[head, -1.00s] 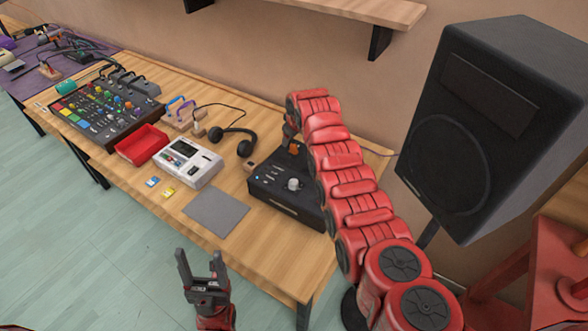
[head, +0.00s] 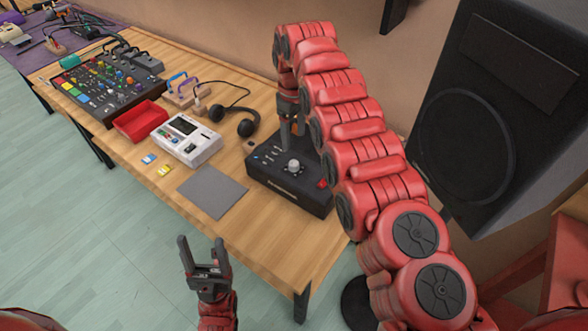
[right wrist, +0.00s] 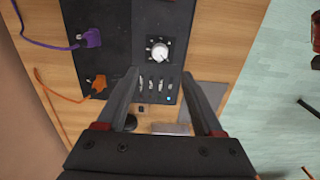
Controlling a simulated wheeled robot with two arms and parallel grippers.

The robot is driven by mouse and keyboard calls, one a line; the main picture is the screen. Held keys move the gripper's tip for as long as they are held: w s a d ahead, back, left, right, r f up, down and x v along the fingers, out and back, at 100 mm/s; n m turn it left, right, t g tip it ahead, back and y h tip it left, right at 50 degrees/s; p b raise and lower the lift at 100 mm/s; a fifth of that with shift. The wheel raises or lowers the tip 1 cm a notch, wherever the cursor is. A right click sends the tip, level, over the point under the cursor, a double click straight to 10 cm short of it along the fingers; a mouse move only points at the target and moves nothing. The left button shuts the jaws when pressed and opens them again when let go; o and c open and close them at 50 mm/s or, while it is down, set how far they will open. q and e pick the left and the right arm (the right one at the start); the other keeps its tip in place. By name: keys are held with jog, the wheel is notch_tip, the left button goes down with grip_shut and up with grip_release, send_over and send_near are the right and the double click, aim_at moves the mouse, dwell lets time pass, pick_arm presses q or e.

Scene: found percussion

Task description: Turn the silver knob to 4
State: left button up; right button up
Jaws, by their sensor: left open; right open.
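The silver knob (head: 294,166) stands on top of a black box (head: 285,196) near the right end of the table. In the right wrist view the knob (right wrist: 159,50) sits on a dial with white marks around it; the numbers are too small to read. My right gripper (head: 291,145) is open above the back of the box, just behind the knob. In the right wrist view its two fingers (right wrist: 166,85) are apart with nothing between them, and the knob lies beyond their tips. My left gripper (head: 203,254) is open and empty in front of the table.
Slider switches (right wrist: 150,85) sit beside the knob. Purple (right wrist: 90,38) and orange (right wrist: 97,85) plugs are in the box. A grey mat (head: 212,191), white device (head: 187,138), headphones (head: 232,119) and red tray (head: 140,121) lie to the left. A big speaker (head: 480,130) stands at right.

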aim_at(294, 163)
notch_tip(294, 163, down, 10)
jog(key=shift+f+p, duration=0.25)
jog(key=shift+p, duration=0.15)
grip_shut()
